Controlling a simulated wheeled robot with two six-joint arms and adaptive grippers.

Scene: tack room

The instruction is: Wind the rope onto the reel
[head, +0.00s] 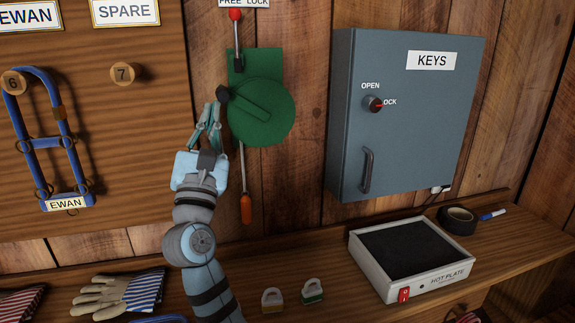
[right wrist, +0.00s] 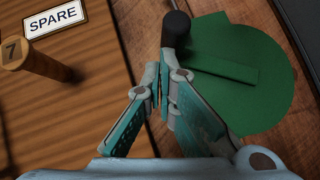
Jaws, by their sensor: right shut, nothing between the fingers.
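The reel is a green disc (head: 262,112) on a green plate on the plank wall, and it also shows in the right wrist view (right wrist: 235,95). Its crank arm ends at upper left in a black knob (head: 222,94), which also shows in the right wrist view (right wrist: 176,30). A thin grey rope (head: 243,168) hangs below the reel to an orange end piece (head: 246,208). My right gripper (head: 211,112) is shut and empty, its fingertips just below and left of the knob. I cannot tell whether they touch it. My left gripper is not in view.
A red-knobbed lever (head: 235,15) is above the reel under a partly cut-off FREE LOCK sign. A grey key cabinet (head: 400,120) is to the right. A peg board (head: 100,170) is left. The shelf below bears a hot plate (head: 410,250), padlocks (head: 312,290) and gloves (head: 118,293).

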